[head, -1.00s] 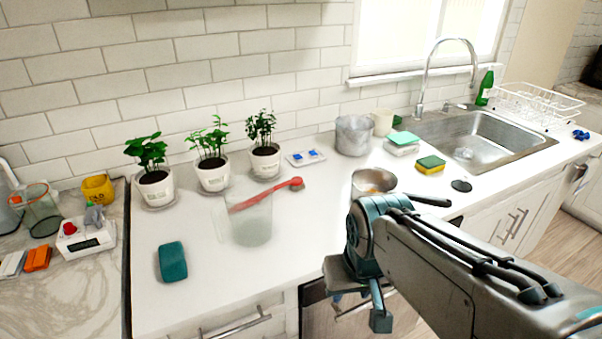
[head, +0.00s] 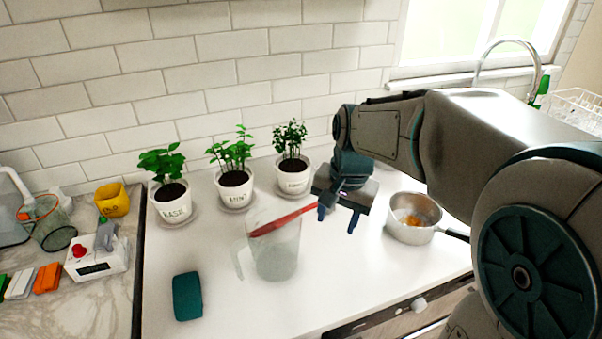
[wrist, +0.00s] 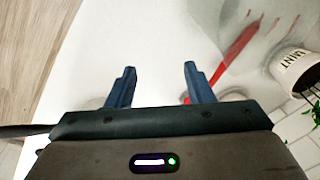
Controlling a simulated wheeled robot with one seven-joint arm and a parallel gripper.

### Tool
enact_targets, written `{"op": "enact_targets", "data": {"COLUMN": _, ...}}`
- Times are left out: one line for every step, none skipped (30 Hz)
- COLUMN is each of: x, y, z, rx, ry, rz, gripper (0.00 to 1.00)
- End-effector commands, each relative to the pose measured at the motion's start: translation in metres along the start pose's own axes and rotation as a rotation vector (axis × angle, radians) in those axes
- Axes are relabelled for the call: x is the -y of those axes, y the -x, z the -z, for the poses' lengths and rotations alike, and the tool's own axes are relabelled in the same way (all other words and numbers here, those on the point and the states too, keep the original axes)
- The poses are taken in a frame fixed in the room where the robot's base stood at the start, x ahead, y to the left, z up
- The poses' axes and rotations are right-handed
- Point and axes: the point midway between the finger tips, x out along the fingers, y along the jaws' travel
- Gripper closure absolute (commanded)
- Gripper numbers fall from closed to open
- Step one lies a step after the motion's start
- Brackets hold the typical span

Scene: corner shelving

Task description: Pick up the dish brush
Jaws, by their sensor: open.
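The red dish brush (head: 281,222) leans in the clear pitcher (head: 277,262), tilted, with its right part sticking out over the rim. My gripper (head: 338,217) is open and empty, just right of the brush's outer end, which it partly hides. In the wrist view the brush (wrist: 236,52) runs diagonally to the right of my gripper (wrist: 160,72). Its near end passes behind the right finger, and it is not between the fingers. I cannot tell whether finger and brush touch.
Potted plants labelled basil (head: 173,205) and mint (head: 235,188) and a third pot (head: 293,178) stand behind the pitcher. A metal saucepan (head: 413,232) stands to the right of my gripper. A teal sponge (head: 187,296) lies front left. The counter's front middle is clear.

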Motion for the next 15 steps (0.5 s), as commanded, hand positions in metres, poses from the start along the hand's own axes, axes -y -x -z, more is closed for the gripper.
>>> {"op": "enact_targets", "data": {"x": 0.015, "y": 0.005, "z": 0.013, "rx": 0.032, "ry": -0.061, "rz": 0.003, "gripper": 0.53}}
{"op": "enact_targets", "data": {"x": 0.022, "y": 0.005, "z": 0.020, "rx": 0.050, "ry": -0.103, "rz": 0.005, "gripper": 0.53}}
{"op": "enact_targets", "data": {"x": 0.033, "y": 0.005, "z": 0.029, "rx": 0.074, "ry": -0.156, "rz": 0.007, "gripper": 0.53}}
{"op": "enact_targets", "data": {"x": 0.042, "y": 0.005, "z": 0.035, "rx": 0.093, "ry": -0.197, "rz": 0.009, "gripper": 0.53}}
{"op": "enact_targets", "data": {"x": 0.050, "y": 0.004, "z": 0.041, "rx": 0.113, "ry": -0.237, "rz": 0.010, "gripper": 0.53}}
{"op": "enact_targets", "data": {"x": 0.060, "y": 0.003, "z": 0.049, "rx": 0.139, "ry": -0.290, "rz": 0.012, "gripper": 0.53}}
{"op": "enact_targets", "data": {"x": 0.068, "y": 0.001, "z": 0.055, "rx": 0.160, "ry": -0.330, "rz": 0.012, "gripper": 0.53}}
{"op": "enact_targets", "data": {"x": 0.076, "y": 0.000, "z": 0.061, "rx": 0.180, "ry": -0.370, "rz": 0.013, "gripper": 0.53}}
{"op": "enact_targets", "data": {"x": 0.085, "y": -0.003, "z": 0.068, "rx": 0.207, "ry": -0.422, "rz": 0.012, "gripper": 0.53}}
{"op": "enact_targets", "data": {"x": 0.091, "y": -0.004, "z": 0.073, "rx": 0.227, "ry": -0.458, "rz": 0.011, "gripper": 0.53}}
{"op": "enact_targets", "data": {"x": 0.098, "y": -0.007, "z": 0.078, "rx": 0.246, "ry": -0.493, "rz": 0.011, "gripper": 0.53}}
{"op": "enact_targets", "data": {"x": 0.105, "y": -0.009, "z": 0.084, "rx": 0.270, "ry": -0.537, "rz": 0.009, "gripper": 0.53}}
{"op": "enact_targets", "data": {"x": 0.110, "y": -0.011, "z": 0.087, "rx": 0.287, "ry": -0.567, "rz": 0.007, "gripper": 0.53}}
{"op": "enact_targets", "data": {"x": 0.115, "y": -0.013, "z": 0.091, "rx": 0.302, "ry": -0.595, "rz": 0.006, "gripper": 0.53}}
{"op": "enact_targets", "data": {"x": 0.121, "y": -0.015, "z": 0.095, "rx": 0.321, "ry": -0.629, "rz": 0.005, "gripper": 0.53}}
